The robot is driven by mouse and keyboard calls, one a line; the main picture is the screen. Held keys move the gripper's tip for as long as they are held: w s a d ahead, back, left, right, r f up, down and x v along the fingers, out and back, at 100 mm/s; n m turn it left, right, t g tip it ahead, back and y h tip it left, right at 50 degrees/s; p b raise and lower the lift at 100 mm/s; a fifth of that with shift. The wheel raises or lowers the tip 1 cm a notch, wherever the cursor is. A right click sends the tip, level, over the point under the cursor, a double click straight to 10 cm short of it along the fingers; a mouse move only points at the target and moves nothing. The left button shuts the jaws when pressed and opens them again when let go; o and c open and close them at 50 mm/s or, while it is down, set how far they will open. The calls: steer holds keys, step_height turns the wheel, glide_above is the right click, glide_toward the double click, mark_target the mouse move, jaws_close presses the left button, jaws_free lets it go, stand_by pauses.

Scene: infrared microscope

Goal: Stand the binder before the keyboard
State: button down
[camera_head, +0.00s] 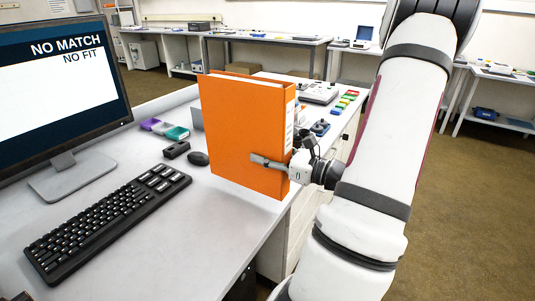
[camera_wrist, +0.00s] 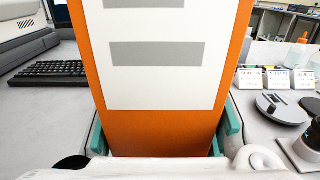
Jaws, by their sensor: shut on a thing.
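The orange binder (camera_head: 243,130) stands upright at the right edge of the desk in the head view, behind and to the right of the keyboard. Its spine with a white label (camera_wrist: 158,85) fills the middle of the wrist view. My gripper (camera_head: 270,163) is shut on the binder from the spine side, low down, with a finger along its broad face. In the wrist view the teal fingertips (camera_wrist: 162,140) lie on both sides of the spine. The black keyboard (camera_head: 108,222) lies in front of the monitor. Whether the binder's base touches the desk is unclear.
A monitor (camera_head: 65,90) stands behind the keyboard. A black mouse (camera_head: 198,158) and a small dark block (camera_head: 176,150) lie between keyboard and binder. Small coloured boxes (camera_head: 165,128) sit behind. The desk (camera_head: 180,240) is bare to the right of the keyboard.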

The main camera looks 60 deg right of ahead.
steer(key=w+d+f+b, duration=0.1)
steer(key=w+d+f, duration=0.3)
steer(key=d, duration=0.5)
steer(key=shift+d+f+b, duration=0.2)
steer(key=shift+b, duration=0.2)
steer(key=c, duration=0.9)
jaws_free()
steer(key=shift+f, duration=0.15)
steer(key=shift+c, duration=0.2)
steer(key=s+d+p, duration=0.1)
steer(key=s, duration=1.1)
